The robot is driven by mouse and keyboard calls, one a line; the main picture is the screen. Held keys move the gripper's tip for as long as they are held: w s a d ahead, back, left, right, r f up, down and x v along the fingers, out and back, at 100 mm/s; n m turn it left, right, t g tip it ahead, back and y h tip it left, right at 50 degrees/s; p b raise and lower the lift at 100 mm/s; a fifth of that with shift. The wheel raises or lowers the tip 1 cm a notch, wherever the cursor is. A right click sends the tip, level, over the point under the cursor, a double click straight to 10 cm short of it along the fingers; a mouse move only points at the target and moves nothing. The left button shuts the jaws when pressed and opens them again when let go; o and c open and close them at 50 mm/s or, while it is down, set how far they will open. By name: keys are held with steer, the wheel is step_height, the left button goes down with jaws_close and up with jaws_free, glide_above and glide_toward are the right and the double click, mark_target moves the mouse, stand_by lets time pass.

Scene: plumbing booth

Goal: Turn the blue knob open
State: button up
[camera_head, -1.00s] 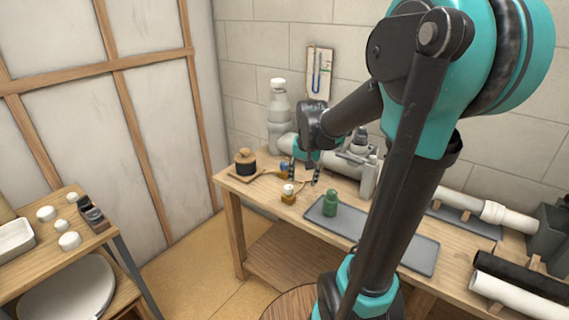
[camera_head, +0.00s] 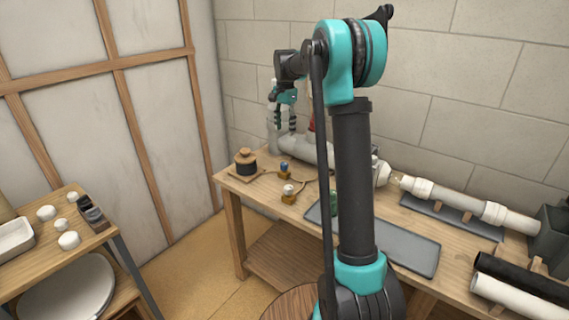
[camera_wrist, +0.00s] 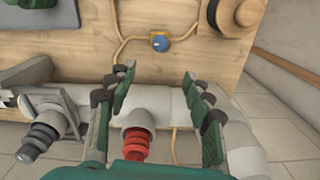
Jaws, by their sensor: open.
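The blue knob (camera_head: 284,165) sits on a small brass valve on the workbench, left of my arm in the head view. In the wrist view the blue knob (camera_wrist: 160,43) is near the top middle, beyond my fingertips and apart from them. My gripper (camera_head: 285,121) is raised above the back of the bench, over the grey pipe. In the wrist view my gripper (camera_wrist: 155,82) is open, its green fingers spread with nothing held between them.
A red ribbed fitting (camera_wrist: 136,144) stands on the grey pipe (camera_wrist: 174,104) close below my fingers. A white-knobbed valve (camera_head: 289,191) is in front of the blue one. A spool (camera_head: 246,164) stands to the left. A grey mat (camera_head: 400,248) lies right.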

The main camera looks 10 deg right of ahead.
mark_target(284, 163)
step_height(284, 163, down, 17)
steer(key=shift+r, duration=0.2)
stand_by(0.4)
steer(key=c, duration=1.2)
steer(key=shift+o, duration=0.2)
